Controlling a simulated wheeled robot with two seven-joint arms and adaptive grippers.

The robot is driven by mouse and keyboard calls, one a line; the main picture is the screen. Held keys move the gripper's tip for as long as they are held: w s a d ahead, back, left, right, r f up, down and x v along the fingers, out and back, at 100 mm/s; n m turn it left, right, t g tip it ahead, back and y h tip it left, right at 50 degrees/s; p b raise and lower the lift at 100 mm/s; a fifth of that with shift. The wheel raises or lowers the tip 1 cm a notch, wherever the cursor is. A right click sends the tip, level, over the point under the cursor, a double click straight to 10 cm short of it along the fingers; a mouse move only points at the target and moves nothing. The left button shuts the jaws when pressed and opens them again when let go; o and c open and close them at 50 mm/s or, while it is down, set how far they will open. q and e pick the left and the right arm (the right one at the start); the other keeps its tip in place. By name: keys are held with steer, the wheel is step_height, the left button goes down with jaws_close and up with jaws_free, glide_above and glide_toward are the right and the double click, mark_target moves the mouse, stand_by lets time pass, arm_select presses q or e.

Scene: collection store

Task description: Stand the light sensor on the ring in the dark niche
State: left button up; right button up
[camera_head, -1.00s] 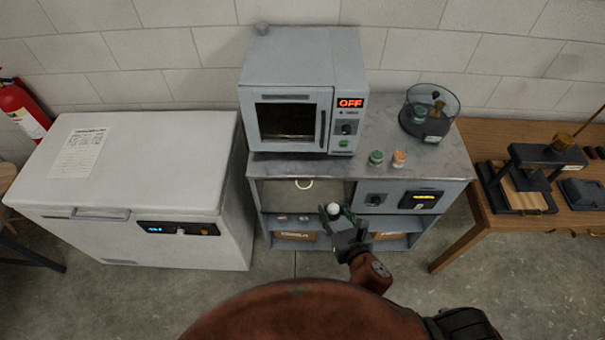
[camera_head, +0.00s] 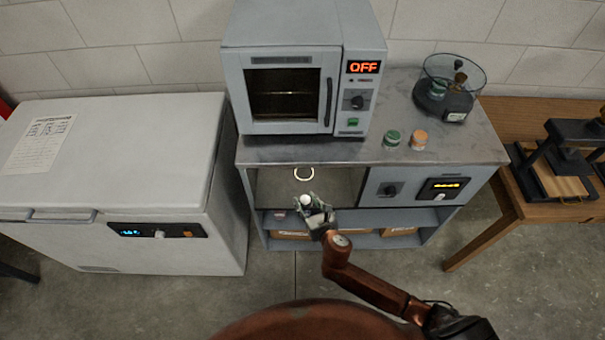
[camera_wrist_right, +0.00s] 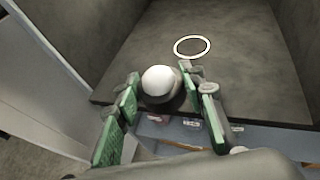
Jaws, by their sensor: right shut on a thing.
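The light sensor (camera_wrist_right: 158,82), a white dome on a dark base, is held between the fingers of my right gripper (camera_head: 312,206). In the right wrist view my right gripper (camera_wrist_right: 160,106) is shut on it, with a green-padded finger on each side. The white ring (camera_head: 304,173) lies on the floor of the dark niche (camera_head: 275,190) in the cabinet; the ring also shows in the wrist view (camera_wrist_right: 192,46). The sensor is at the niche's front edge, apart from the ring and nearer to me. The left gripper is not in view.
An oven (camera_head: 290,80) reading OFF stands on the cabinet top. Green (camera_head: 391,140) and orange (camera_head: 419,140) small jars and a round glass-walled device (camera_head: 449,90) stand to its right. A control panel (camera_head: 415,190) borders the niche. A white chest freezer (camera_head: 190,225) stands left, a wooden table (camera_head: 520,215) right.

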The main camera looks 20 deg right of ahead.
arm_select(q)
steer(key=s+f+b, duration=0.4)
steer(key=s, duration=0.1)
arm_select(e)
glide_above(304, 173)
steer(key=s, duration=0.3)
steer(key=shift+w+a+f, duration=0.1)
steer(key=shift+a, duration=0.25)
steer(key=shift+w+d+b, duration=0.25)
steer(key=shift+w+b, duration=0.05)
steer(key=shift+w, duration=0.65)
steer(key=shift+w+d+f+b, duration=0.15)
steer(key=shift+f+b, duration=0.2)
steer(key=shift+f, duration=0.25)
steer(key=shift+w+a+f+b, duration=0.1)
steer(key=shift+f+b, duration=0.2)
steer(key=shift+f, duration=0.3)
step_height(304, 173, down, 4)
steer(key=b, duration=0.2)
steer(key=shift+w+d+f+b, duration=0.1)
steer(key=shift+w+f+b, duration=0.1)
steer(key=shift+b, duration=0.1)
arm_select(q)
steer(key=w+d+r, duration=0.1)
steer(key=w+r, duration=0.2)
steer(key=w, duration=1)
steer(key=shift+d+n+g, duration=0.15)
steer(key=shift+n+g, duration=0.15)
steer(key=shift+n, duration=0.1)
